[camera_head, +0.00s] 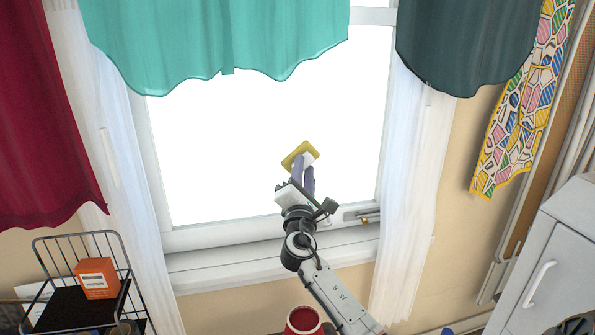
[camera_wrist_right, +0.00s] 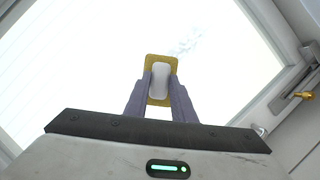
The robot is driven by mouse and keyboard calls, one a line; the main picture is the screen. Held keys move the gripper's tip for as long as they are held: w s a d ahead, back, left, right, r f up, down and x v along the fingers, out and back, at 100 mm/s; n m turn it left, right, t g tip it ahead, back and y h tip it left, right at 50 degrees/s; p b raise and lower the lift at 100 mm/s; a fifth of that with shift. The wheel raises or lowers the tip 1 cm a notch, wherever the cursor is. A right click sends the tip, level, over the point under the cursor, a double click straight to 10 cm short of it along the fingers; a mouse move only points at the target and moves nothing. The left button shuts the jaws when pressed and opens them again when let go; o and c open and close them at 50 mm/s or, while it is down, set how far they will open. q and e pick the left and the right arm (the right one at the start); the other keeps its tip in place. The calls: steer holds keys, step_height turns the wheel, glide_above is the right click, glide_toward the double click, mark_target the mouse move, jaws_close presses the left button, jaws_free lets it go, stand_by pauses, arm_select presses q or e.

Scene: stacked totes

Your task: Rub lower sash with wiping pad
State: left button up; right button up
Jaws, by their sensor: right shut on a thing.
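The wiping pad (camera_head: 292,160) is a yellow pad with a white grip block. My right gripper (camera_head: 306,166) is shut on the white block and holds the pad in front of the bright pane of the lower sash (camera_head: 200,236). In the right wrist view the pad (camera_wrist_right: 158,99) sits between the two purple-grey fingers (camera_wrist_right: 160,88), with the pane (camera_wrist_right: 80,70) filling the space behind it. I cannot tell whether the pad touches the glass. A faint bluish mottled patch (camera_wrist_right: 187,42) shows on the pane just above the pad. My left gripper is not in view.
A brass-tipped latch (camera_head: 364,219) is on the sash's lower right. Teal (camera_head: 215,40) and dark (camera_head: 465,45) cloths hang above. A wire rack (camera_head: 105,245) with an orange box (camera_head: 97,278) stands lower left, a red cup (camera_head: 303,320) below, a grey cabinet (camera_head: 550,270) right.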

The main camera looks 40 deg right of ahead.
steer(key=s+d, duration=0.4)
steer(key=d, duration=0.3)
steer(key=s+d, duration=0.3)
steer(key=d, duration=0.3)
steer(key=shift+s+d, duration=0.4)
stand_by(1.0)
steer(key=s+a, duration=0.1)
steer(key=s+a+p, duration=0.1)
steer(key=s, duration=0.1)
steer(key=s+a+p, duration=0.1)
steer(key=s, duration=0.1)
steer(key=shift+f, duration=0.15)
steer(key=shift+s, duration=0.15)
stand_by(0.3)
